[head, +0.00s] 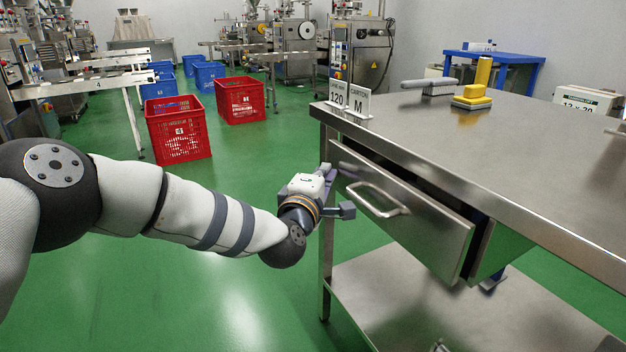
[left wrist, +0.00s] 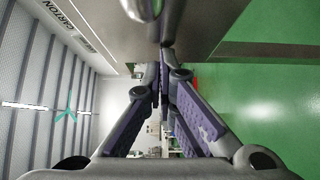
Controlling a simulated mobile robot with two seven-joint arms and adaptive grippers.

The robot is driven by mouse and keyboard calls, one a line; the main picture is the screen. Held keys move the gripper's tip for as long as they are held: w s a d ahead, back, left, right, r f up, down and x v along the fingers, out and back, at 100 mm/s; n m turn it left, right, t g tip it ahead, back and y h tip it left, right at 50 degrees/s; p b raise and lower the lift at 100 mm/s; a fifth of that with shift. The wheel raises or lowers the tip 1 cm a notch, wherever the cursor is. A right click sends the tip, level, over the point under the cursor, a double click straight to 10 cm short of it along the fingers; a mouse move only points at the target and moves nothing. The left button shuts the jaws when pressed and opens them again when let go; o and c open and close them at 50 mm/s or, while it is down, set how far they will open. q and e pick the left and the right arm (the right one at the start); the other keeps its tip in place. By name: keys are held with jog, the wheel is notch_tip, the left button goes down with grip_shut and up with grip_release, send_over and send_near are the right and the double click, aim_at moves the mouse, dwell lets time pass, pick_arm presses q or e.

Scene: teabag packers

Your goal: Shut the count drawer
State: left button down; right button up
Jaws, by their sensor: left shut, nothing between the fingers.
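The count drawer (head: 405,215) is under the steel table (head: 500,130) and stands partly open. Its front is apart from the table frame, and a dark gap shows behind its top edge. A bar handle (head: 378,200) is on its front. My left gripper (head: 338,192) is at the left end of the drawer front, left of the handle. In the left wrist view its purple-padded fingers (left wrist: 166,68) come together with nothing between them, close to a metal surface. Whether they touch the drawer is unclear. My right gripper is not in view.
On the tabletop are small sign cards (head: 348,103), a yellow-handled tool (head: 475,88) and a grey-handled item (head: 430,84). A lower shelf (head: 450,310) spans beneath the drawer. Red crates (head: 178,130) stand on the green floor further back. Floor left of the table is clear.

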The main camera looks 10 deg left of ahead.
pick_arm(q)
jog(key=shift+w+d, duration=0.45)
jog(key=shift+d, duration=0.2)
jog(key=shift+r, duration=0.1)
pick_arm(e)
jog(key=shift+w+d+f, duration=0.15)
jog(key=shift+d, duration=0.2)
pick_arm(q)
jog(key=shift+d+r, duration=0.1)
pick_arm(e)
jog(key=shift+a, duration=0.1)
